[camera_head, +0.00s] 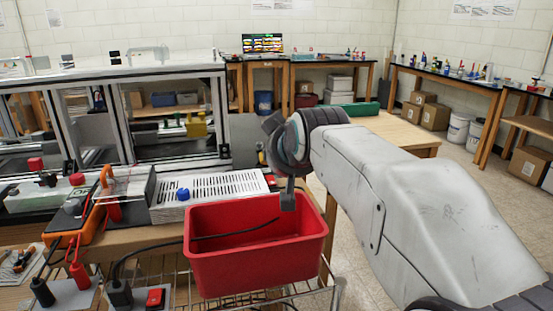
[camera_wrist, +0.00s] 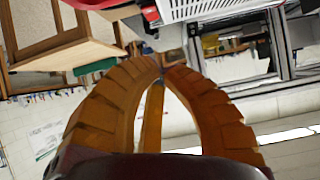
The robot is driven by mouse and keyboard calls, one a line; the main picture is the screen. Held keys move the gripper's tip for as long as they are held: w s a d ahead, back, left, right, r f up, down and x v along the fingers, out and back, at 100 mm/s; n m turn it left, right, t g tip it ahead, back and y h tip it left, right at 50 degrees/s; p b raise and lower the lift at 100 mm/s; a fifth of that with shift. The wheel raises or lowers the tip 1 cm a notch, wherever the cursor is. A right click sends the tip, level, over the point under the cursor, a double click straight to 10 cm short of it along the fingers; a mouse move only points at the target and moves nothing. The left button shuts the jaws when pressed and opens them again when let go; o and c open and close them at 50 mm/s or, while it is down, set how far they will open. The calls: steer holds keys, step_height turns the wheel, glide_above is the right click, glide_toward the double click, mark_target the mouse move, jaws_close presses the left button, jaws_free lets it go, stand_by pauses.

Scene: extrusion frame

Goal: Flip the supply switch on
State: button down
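A red rocker switch (camera_head: 154,297) sits on a small grey plate at the bottom left of the head view, beside a black plug. I cannot tell whether this is the supply switch, or its position. A white box with a slotted top (camera_head: 211,191) and a blue knob (camera_head: 183,194) lies on the bench; its slotted top also shows in the wrist view (camera_wrist: 210,8). My gripper's fingers curve together, tips meeting (camera_wrist: 161,74), with nothing seen between them. In the head view my arm's end is above the red bin, right of the white box and well apart from the switch.
An orange device (camera_head: 85,215) and red and black plugs crowd the left. An aluminium extrusion frame (camera_head: 170,70) stands behind. Floor at the right is open.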

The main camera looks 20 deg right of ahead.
steer(key=c, duration=2)
jaws_free()
steer(key=shift+s, duration=0.1)
steer(key=shift+r+p, duration=0.8)
steer(key=shift+p, duration=0.15)
jaws_close()
step_height(320, 180, up, 4)
steer(key=g+y+p, duration=0.1)
steer(key=g+p, duration=0.5)
steer(key=p, duration=0.7)
glide_above(271, 181)
steer(key=s, duration=0.1)
steer(key=shift+s+a+f+g, duration=0.2)
steer(key=shift+s+a+f, duration=0.1)
steer(key=shift+s, duration=0.2)
steer(key=shift+s+a+f+g, duration=0.2)
steer(key=shift+s+a+f, duration=0.05)
steer(key=shift+s, duration=0.25)
steer(key=p+x, duration=0.1)
steer(key=x, duration=0.3)
steer(key=p+x, duration=0.2)
steer(key=x, duration=0.3)
steer(key=p+x, duration=0.1)
steer(key=x, duration=0.4)
steer(key=shift+s+a+f, duration=0.1)
steer(key=shift+s+a, duration=0.05)
steer(key=shift+a, duration=0.2)
